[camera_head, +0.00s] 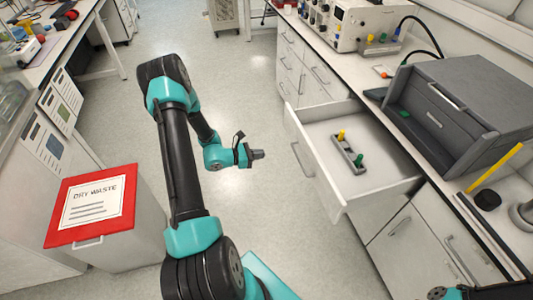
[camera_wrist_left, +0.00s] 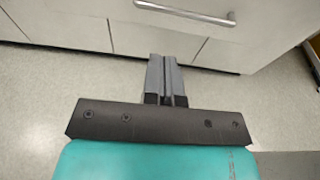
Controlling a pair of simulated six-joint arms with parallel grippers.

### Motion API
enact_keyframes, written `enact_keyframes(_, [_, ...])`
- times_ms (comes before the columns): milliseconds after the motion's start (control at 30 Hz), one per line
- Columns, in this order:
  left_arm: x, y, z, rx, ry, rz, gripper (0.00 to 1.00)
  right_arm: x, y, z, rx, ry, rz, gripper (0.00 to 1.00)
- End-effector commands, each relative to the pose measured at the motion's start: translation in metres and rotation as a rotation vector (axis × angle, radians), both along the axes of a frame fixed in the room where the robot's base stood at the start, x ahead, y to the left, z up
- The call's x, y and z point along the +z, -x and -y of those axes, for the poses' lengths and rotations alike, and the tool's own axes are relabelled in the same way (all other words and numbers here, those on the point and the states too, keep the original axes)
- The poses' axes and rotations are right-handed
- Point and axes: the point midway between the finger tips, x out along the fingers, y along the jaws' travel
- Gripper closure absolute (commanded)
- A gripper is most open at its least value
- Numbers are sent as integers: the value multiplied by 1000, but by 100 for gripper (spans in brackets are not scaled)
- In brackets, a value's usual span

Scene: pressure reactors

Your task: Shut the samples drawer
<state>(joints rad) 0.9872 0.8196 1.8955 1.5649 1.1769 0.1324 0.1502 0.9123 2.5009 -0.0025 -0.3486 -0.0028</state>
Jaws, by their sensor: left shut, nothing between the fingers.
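The samples drawer (camera_head: 324,181) stands pulled out from the white cabinet at the right of the head view. Inside lies a grey rack (camera_head: 348,154) with a yellow and a green piece. My left gripper (camera_head: 258,154) is shut and empty, a little to the left of the drawer's front and apart from it. In the left wrist view the shut fingers (camera_wrist_left: 166,75) point towards a white front with a metal handle (camera_wrist_left: 185,12), with floor between. My right gripper is not clearly in view; only a bit of dark hardware shows at the bottom right corner.
Lab equipment (camera_head: 355,25) stands farther back. A red-lidded dry waste bin (camera_head: 92,205) is at the left. The floor between is clear.

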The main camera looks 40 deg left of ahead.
Motion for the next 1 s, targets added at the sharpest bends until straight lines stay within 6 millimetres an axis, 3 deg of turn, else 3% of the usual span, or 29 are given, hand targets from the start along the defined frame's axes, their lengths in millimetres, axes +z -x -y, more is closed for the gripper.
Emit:
enact_keyframes(700, [-23,-97,55,-3,-1,-1,100,0,0,0,0,0,0,57])
enact_keyframes(1000, [-26,-109,62,-1,0,-1,100,0,0,0,0,0,0,57])
